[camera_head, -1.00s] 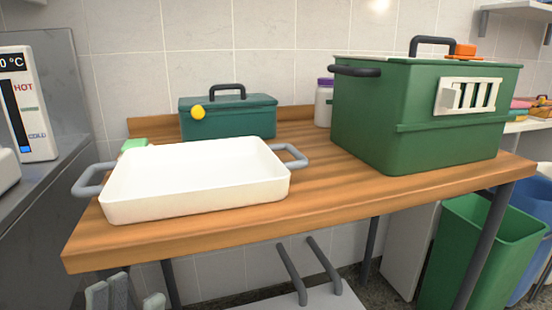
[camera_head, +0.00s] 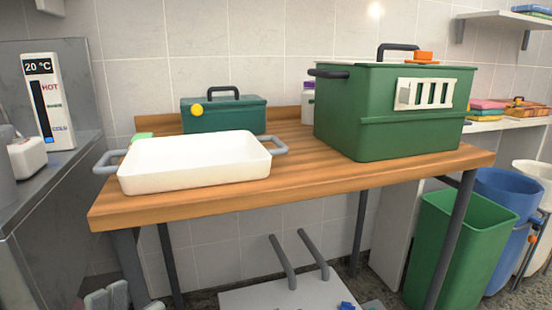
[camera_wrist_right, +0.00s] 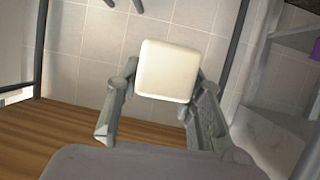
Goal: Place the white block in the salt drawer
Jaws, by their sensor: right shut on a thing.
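The white block (camera_wrist_right: 168,70) is a rounded cube in the right wrist view. My right gripper (camera_wrist_right: 160,88) is shut on it, one finger at each side, and it hangs clear of the surfaces behind. My right gripper does not show in the head view. My left gripper (camera_head: 134,298) shows only in part at the bottom left edge of the head view, with a gap between its fingers and nothing seen in it. No drawer that I can tell as the salt drawer shows in either view.
A wooden table (camera_head: 290,196) bears a white tray (camera_head: 195,178) with grey handles, a teal box (camera_head: 225,118) and a large green crate (camera_head: 390,138). A green bin (camera_head: 455,250) and a blue bin (camera_head: 508,200) stand at the right. A thermometer panel (camera_head: 48,100) stands at the left.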

